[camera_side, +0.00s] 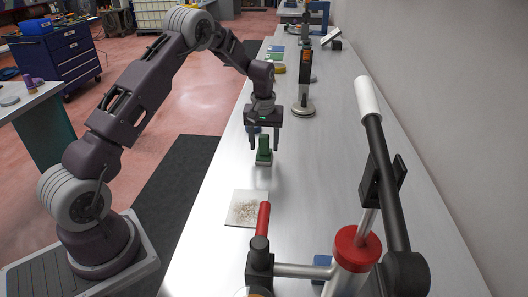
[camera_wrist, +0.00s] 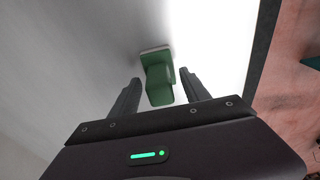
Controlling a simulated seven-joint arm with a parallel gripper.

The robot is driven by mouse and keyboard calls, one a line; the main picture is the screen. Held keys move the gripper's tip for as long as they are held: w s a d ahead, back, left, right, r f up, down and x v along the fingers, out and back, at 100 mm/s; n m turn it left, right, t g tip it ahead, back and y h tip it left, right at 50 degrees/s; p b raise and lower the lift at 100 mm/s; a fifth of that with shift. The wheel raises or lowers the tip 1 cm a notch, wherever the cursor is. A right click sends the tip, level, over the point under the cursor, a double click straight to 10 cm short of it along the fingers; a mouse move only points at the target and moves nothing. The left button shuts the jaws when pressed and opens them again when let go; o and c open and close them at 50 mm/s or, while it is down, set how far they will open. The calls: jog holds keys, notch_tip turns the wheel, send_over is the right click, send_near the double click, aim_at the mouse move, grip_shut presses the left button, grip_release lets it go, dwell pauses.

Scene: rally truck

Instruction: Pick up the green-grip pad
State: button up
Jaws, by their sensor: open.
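The green-grip pad (camera_side: 264,150) stands upright on the grey bench, with its green grip on top and a thin pale base below. In the wrist view the pad (camera_wrist: 157,80) shows between and beyond the two fingers, with its pale base at the far end. My gripper (camera_side: 264,145) is open and points down over the pad, with a finger to either side of the grip. The gripper (camera_wrist: 158,88) also shows in the wrist view, its fingers apart with a gap beside the grip. I cannot tell whether either finger touches it.
A speckled square sheet (camera_side: 247,208) lies nearer on the bench (camera_side: 205,238). A machine with a red-capped cylinder (camera_side: 357,246) and a long lever (camera_side: 388,180) stands at the front right. A black upright tool on a round base (camera_side: 303,108) stands farther back. The bench's left edge is close.

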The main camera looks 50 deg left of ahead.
jog(key=shift+c, duration=0.4)
grip_shut()
notch_tip(320, 180, up, 10)
jog(key=shift+r, duration=0.1)
jog(key=c, duration=0.6)
grip_release()
grip_shut()
